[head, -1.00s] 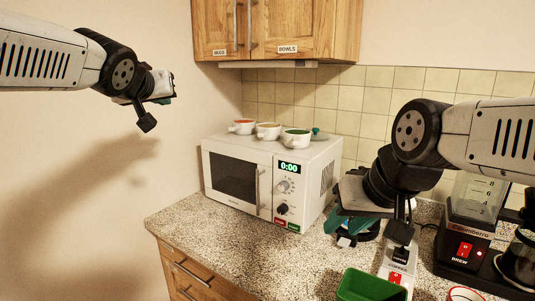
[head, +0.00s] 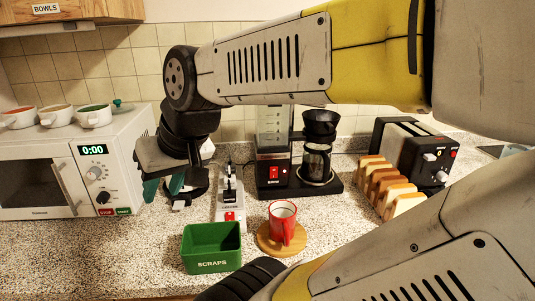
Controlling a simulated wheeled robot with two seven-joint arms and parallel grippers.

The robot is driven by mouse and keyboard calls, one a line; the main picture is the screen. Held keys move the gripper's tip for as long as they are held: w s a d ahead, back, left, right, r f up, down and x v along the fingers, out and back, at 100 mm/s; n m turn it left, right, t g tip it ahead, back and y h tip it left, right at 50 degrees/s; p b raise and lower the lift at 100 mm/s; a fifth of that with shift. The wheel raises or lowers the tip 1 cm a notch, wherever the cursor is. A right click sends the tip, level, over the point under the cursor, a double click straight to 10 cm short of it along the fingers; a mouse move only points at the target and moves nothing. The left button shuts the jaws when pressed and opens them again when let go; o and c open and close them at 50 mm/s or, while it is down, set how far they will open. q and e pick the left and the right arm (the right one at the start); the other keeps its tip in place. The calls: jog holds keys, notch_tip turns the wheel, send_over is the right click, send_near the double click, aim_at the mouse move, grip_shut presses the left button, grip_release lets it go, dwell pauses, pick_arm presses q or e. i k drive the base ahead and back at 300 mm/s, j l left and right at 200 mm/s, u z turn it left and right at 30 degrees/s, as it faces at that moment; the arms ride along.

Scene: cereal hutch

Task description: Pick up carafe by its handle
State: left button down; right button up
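The carafe (head: 316,163) is a glass pot with a dark band and dark handle. It stands on the base of the black coffee maker (head: 272,170), under the dark filter holder, right of centre in the head view. My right gripper (head: 165,187) is left of the coffee maker, above the counter beside the microwave. Its teal fingers point down and look apart, with nothing seen between them. It is well away from the carafe. My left gripper is out of view.
A red mug (head: 283,225) stands on a round wooden coaster in front of the coffee maker. A green scraps bin (head: 211,247) is left of it. A toaster (head: 410,150) and a rack of bread slices (head: 388,188) stand at right. The microwave (head: 75,165) is at left.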

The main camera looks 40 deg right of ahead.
aim_at(315, 166)
jog(key=z, duration=2)
jog(key=j+u, duration=0.15)
